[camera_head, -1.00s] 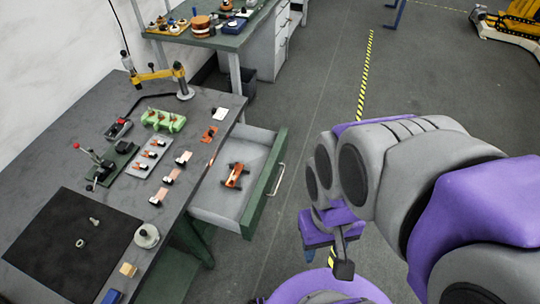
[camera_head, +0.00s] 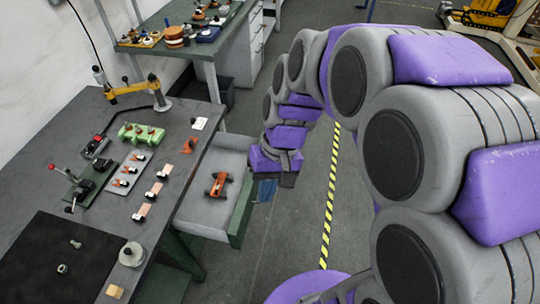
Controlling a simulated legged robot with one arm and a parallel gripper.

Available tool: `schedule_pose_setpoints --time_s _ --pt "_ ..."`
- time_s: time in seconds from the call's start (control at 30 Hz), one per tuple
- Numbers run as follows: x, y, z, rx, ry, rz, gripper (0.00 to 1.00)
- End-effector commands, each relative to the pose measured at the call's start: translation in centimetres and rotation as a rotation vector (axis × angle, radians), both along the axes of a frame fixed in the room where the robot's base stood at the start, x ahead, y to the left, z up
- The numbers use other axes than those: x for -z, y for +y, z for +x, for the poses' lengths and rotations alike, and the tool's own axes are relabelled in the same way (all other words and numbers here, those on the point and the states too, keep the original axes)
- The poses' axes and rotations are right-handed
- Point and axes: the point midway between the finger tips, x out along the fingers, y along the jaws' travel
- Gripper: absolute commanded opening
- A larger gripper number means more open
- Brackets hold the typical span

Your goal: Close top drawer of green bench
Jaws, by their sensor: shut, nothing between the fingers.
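The top drawer (camera_head: 196,215) of the green bench (camera_head: 75,122) is pulled out to the right, with its green front (camera_head: 240,215) out over the floor. An orange and black part (camera_head: 218,184) lies inside it. The drawer's handle is hidden or hard to make out. My gripper (camera_head: 275,175) is shut and empty. In the picture it is beside the drawer front's far right end. I cannot tell whether it touches the front.
The bench top holds a dark mat (camera_head: 55,260), a green holder (camera_head: 141,133), a clamp arm (camera_head: 135,88) and several small parts. A second green bench (camera_head: 185,38) stands behind. Open floor with a yellow-black stripe (camera_head: 330,195) lies right of the drawer.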

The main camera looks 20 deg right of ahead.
Motion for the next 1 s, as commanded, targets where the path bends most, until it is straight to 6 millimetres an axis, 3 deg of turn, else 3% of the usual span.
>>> schedule_pose_setpoints --time_s 0.1,0.47,0.77,1.0 --pt "0.9 0.3 3.9 0.022 0.0 0.067 0.0" --pt "4.9 -0.5 15.0 0.112 -0.027 0.253 0.0" --pt "10.3 -3.6 23.4 0.217 -0.072 0.375 0.0" --pt "15.9 -7.7 29.0 0.313 -0.123 0.446 0.0"
